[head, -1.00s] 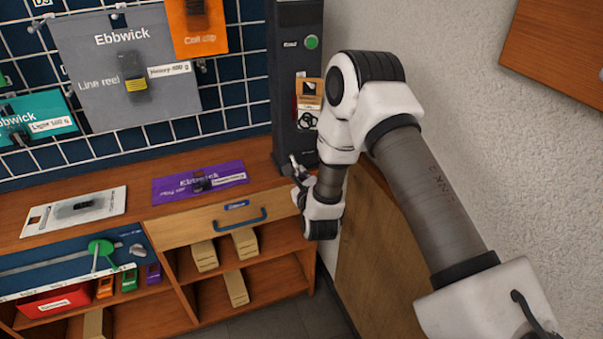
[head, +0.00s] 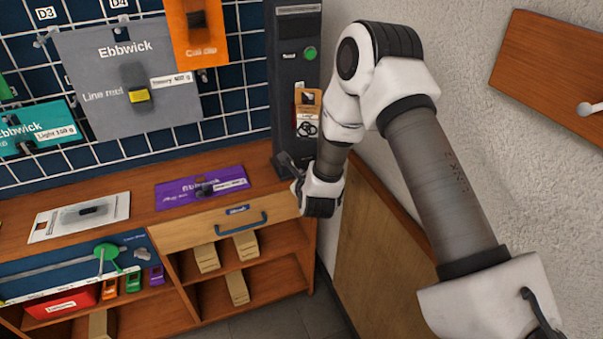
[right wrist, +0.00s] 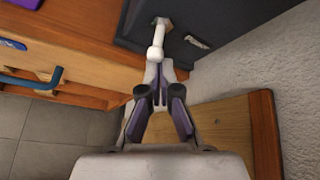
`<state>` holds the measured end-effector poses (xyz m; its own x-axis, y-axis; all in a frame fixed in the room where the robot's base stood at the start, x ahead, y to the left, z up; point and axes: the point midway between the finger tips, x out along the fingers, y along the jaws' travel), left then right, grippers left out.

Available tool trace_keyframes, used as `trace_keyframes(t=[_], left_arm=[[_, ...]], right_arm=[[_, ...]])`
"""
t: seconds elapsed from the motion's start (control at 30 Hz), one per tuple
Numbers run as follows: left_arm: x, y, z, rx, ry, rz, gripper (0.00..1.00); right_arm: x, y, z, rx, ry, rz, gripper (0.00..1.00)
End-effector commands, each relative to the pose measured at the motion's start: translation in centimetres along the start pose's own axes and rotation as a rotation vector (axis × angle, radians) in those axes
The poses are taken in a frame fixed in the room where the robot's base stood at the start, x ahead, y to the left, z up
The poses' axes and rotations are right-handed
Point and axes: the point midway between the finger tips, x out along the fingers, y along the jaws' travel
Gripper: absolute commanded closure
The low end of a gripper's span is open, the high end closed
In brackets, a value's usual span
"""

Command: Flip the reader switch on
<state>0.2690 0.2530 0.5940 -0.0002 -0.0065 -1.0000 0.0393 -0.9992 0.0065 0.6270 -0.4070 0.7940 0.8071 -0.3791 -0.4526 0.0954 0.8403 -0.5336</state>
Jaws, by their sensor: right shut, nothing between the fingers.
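The reader (head: 293,85) is a tall dark column at the back of the counter, with a green button (head: 310,53) on its upper front. Its switch (right wrist: 158,38) is a white toggle lever on a hexagonal nut low on the dark face, best seen in the right wrist view. The lever sticks out toward my right gripper (right wrist: 159,72). My right gripper is shut and empty, its fingertips right at the lever's rounded end; I cannot tell whether they touch. In the head view my right gripper (head: 288,164) is at the reader's foot, hiding the switch. My left gripper is out of view.
A small pale label (right wrist: 197,42) sits beside the switch. A purple package (head: 200,191) and a white card (head: 80,216) lie on the counter (head: 143,200). A drawer with a blue handle (head: 240,222) is below. The white wall (head: 450,50) is close on the right.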

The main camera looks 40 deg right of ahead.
Motion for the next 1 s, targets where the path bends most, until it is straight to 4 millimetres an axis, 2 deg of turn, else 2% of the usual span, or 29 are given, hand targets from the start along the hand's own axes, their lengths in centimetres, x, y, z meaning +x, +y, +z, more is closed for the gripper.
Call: trace_keyframes(t=[0.03, 0.27, 0.33, 0.47, 1.0], left_arm=[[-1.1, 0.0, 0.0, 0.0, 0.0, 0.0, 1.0], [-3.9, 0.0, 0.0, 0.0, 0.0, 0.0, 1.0], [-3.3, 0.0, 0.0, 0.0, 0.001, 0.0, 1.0], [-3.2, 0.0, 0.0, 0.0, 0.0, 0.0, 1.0], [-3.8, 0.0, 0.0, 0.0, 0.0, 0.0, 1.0]], right_arm=[[-0.3, -0.6, 0.9, -0.006, 0.02, 0.014, 1.0], [-0.9, -1.2, 1.8, -0.037, 0.168, 0.105, 1.0], [-0.6, -0.7, 1.0, -0.04, 0.179, 0.111, 1.0], [-0.6, -0.7, 1.0, -0.04, 0.178, 0.11, 1.0], [-1.3, -1.6, 2.1, -0.04, 0.178, 0.109, 1.0]])
